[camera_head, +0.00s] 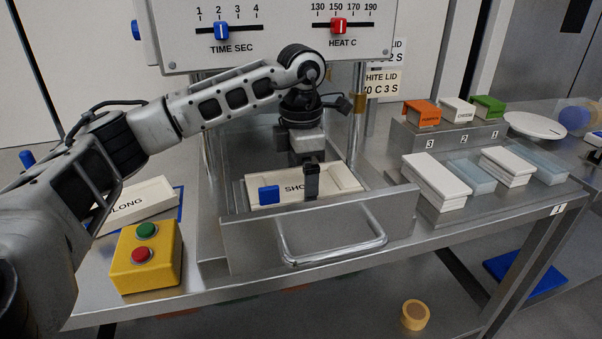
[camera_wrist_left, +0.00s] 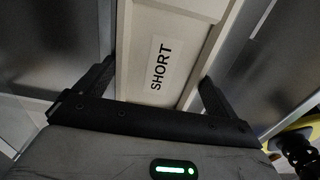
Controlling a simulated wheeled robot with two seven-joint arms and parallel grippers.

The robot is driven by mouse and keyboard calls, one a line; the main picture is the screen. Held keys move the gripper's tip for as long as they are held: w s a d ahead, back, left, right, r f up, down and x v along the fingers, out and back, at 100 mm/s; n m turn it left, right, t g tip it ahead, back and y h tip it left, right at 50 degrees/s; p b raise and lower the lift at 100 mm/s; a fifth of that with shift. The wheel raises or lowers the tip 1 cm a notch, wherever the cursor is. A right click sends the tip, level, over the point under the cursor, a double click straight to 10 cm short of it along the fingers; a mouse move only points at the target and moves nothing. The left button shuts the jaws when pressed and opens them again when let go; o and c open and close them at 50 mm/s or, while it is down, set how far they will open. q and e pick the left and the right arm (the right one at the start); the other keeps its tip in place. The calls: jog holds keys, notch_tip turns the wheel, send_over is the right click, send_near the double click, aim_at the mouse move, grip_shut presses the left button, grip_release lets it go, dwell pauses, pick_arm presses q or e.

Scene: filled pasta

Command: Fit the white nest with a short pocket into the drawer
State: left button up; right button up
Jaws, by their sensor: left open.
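The white nest (camera_head: 348,178) labelled SHORT lies inside the open metal drawer (camera_head: 240,240), behind its front wall and loop handle. It looks about level, but I cannot tell whether it is fully seated. A blue block (camera_head: 268,194) shows at its front left. My left gripper (camera_head: 309,178) points down over the nest's middle, with a dark finger in front of it covering part of the label. In the left wrist view the open fingers stand on either side of the nest (camera_wrist_left: 190,20), with gaps visible. My right gripper is out of view.
A second white nest labelled LONG (camera_head: 140,203) lies left of the drawer, behind a yellow button box (camera_head: 146,258). The press panel (camera_head: 280,35) and its posts stand behind the drawer. White trays (camera_head: 436,175) and coloured boxes (camera_head: 421,113) stand at right.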

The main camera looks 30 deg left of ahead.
pick_arm(q)
jog(key=shift+s+d+f, duration=0.1)
jog(key=shift+d+f, duration=0.05)
jog(key=shift+f, duration=0.15)
jog(key=shift+r+p, duration=2.9)
jog(key=shift+r, duration=0.8)
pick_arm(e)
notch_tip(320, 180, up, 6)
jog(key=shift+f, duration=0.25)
pick_arm(q)
notch_tip(320, 180, up, 16)
jog(key=p, duration=0.2)
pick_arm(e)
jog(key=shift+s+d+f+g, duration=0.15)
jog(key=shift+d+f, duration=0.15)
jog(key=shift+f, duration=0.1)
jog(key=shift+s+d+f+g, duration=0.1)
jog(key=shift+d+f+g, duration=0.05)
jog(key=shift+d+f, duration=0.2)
